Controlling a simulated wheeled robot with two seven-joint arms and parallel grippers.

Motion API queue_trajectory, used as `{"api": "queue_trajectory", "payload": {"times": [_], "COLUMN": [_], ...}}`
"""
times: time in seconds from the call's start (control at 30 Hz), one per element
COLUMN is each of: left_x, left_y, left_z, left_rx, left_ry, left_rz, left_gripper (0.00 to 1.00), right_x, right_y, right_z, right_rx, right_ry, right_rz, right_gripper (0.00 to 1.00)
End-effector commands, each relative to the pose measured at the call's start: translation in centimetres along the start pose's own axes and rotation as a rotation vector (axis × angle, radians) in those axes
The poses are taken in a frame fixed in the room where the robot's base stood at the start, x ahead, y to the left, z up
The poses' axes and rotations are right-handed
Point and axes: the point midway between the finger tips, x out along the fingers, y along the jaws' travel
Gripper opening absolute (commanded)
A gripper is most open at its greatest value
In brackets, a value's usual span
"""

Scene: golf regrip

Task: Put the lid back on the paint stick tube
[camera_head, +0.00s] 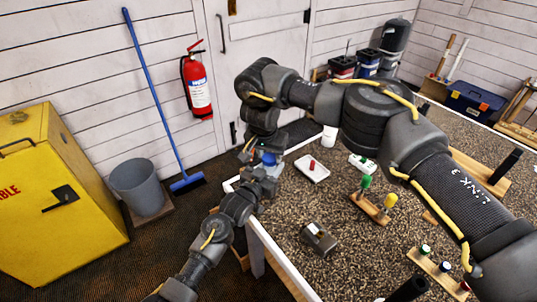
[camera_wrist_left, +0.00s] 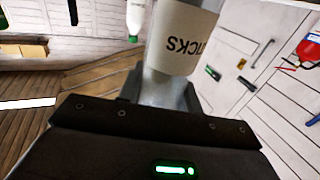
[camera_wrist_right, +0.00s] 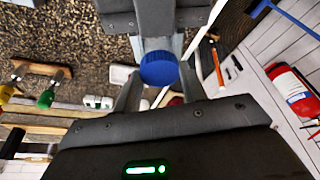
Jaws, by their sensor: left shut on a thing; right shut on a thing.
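My left gripper (camera_wrist_left: 158,92) is shut on the paint stick tube (camera_wrist_left: 180,42), a grey cylinder with a white label whose letters read upside down in the left wrist view. My right gripper (camera_wrist_right: 160,82) is shut on the blue lid (camera_wrist_right: 158,68), seen between its fingers in the right wrist view. The lid also shows as a small blue spot in the head view (camera_head: 268,158), where the two grippers are close together above the bench's left edge. My left gripper is just beyond the lid in the right wrist view. Whether lid and tube touch is hidden.
The speckled bench top (camera_head: 285,215) carries a white tray (camera_head: 312,168) with a red item, a wooden rack (camera_head: 370,207) with green and yellow handles, and a metal block (camera_head: 319,238). A grey bin (camera_head: 142,187) and yellow cabinet (camera_head: 65,190) stand at left.

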Motion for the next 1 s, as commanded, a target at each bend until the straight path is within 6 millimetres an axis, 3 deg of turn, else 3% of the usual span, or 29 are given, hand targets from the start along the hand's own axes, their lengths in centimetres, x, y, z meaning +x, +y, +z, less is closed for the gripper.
{"api": "queue_trajectory", "payload": {"times": [0.03,0.07,0.23,0.6,0.77,0.83,1.0], "left_x": [0.0,0.0,0.0,0.0,0.0,0.0,0.0], "left_y": [-0.3,-0.3,-0.3,-0.1,-0.1,-0.1,-0.1], "left_z": [0.1,0.1,0.1,0.1,0.1,0.1,0.1], "left_rx": [-0.002,-0.002,-0.001,-0.001,-0.001,-0.001,-0.001], "left_ry": [-0.004,-0.004,-0.004,-0.003,-0.003,-0.003,-0.003], "left_rz": [-0.007,-0.008,-0.006,-0.003,-0.002,-0.002,-0.002], "left_gripper": [0.00,0.00,0.00,0.00,0.00,0.00,0.00], "right_x": [0.0,0.0,0.0,-0.9,-3.5,-4.2,-4.8], "right_y": [0.1,0.1,0.1,-0.3,0.1,0.0,-0.2], "right_z": [0.1,0.1,0.1,-0.6,-4.4,-5.7,-6.9], "right_rx": [-0.003,-0.003,-0.003,-0.003,-0.041,-0.194,-0.660], "right_ry": [-0.004,-0.004,-0.004,0.015,0.168,0.200,0.189], "right_rz": [0.003,0.003,0.002,-0.007,0.039,0.059,0.100], "right_gripper": [0.21,0.43,0.63,0.61,0.61,0.61,0.61]}}
